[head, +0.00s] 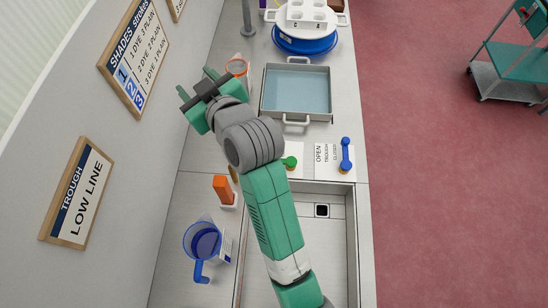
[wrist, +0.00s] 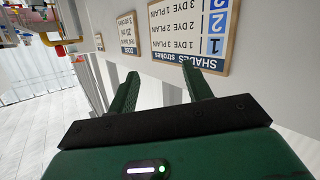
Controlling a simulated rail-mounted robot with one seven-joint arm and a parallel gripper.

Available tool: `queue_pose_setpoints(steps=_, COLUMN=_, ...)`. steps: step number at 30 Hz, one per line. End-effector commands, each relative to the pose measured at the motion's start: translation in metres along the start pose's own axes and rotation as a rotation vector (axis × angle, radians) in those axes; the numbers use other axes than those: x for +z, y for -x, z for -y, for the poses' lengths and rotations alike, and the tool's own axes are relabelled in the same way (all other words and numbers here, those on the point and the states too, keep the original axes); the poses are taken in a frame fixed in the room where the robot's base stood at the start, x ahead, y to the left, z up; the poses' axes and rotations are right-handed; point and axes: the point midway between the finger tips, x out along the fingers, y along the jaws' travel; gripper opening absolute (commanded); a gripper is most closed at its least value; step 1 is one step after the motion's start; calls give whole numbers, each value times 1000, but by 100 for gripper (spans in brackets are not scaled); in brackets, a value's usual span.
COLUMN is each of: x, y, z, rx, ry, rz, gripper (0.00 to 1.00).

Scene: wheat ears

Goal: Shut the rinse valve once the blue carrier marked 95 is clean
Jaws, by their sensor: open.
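My gripper (head: 196,83) is raised at the left by the wall, open and empty. Its two green fingers stand apart in the wrist view (wrist: 160,72), pointing towards the wall signs. A blue-handled lever (head: 346,155) stands on a white plate (head: 322,158) reading OPEN, TROUGH and CLOSED. A green knob (head: 290,161) sits left of it, partly behind my arm, and its label is hidden. I cannot tell which is the rinse valve. I can make out no carrier marked 95. The sink trough (head: 338,240) looks empty where visible, with a dark square drain; my arm covers its left part.
A metal tray of pale blue liquid (head: 296,92) lies beyond the valves. Behind it stands a blue round container (head: 305,42) under a white holed rack (head: 305,14). A blue jug (head: 203,240) and an orange object (head: 223,189) stand left of the trough.

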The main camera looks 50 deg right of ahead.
Motion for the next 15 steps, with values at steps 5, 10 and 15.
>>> queue_pose_setpoints(steps=5, x=230, y=-26, z=-52, rx=-40, ry=-42, rz=340, gripper=50)
queue_pose_setpoints(steps=10, x=357, y=-9, z=-65, rx=-101, ry=-102, rz=507, gripper=50)
queue_pose_setpoints(steps=15, x=390, y=0, z=-66, rx=-123, ry=-124, rz=550, gripper=50)
